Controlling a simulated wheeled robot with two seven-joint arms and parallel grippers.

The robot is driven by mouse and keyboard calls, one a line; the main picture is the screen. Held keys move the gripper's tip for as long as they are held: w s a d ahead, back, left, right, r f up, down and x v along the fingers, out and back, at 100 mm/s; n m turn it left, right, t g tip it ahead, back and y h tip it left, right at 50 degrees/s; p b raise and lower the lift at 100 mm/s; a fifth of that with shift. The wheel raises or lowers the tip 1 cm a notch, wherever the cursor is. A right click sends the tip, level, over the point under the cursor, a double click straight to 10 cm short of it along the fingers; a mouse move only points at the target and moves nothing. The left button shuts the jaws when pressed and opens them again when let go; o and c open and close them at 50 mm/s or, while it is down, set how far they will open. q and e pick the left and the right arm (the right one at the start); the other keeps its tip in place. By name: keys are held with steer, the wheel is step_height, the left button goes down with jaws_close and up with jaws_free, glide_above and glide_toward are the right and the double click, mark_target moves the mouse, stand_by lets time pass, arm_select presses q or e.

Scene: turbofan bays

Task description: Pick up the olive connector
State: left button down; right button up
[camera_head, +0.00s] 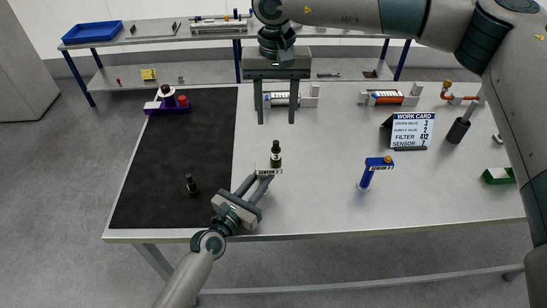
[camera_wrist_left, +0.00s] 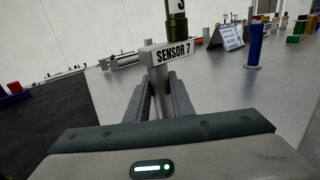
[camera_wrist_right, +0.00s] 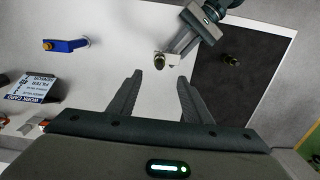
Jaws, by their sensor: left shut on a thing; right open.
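The olive connector (camera_head: 276,153) stands upright on top of a grey post with a white SENSOR 7 label (camera_head: 268,171). Its lower part shows at the top of the left wrist view (camera_wrist_left: 177,20), above the label. My left gripper (camera_head: 266,177) is shut on the post below the label. My right gripper (camera_head: 276,121) is open and empty, pointing down behind the connector in the head view. In the right wrist view the connector (camera_wrist_right: 159,61) appears just beyond the gap between the open fingers, end-on and small.
A dark connector (camera_head: 191,185) stands on the black mat (camera_head: 160,160) at left. A blue sensor post (camera_head: 367,176) and a work card (camera_head: 410,130) stand at right. A purple holder (camera_head: 167,106) sits on the mat's far edge. The table between connector and blue post is clear.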

mark_target(276, 142)
steer(key=m, duration=0.4)
steer(key=shift+f, duration=0.25)
steer(key=m, duration=0.4)
steer(key=shift+s+f, duration=0.1)
steer(key=shift+f, duration=0.1)
steer(key=m, duration=0.4)
steer(key=shift+f, duration=0.2)
steer(key=m, duration=0.3)
steer(key=shift+f+m, duration=0.1)
steer(key=shift+m, duration=0.2)
steer(key=shift+f, duration=3.45)
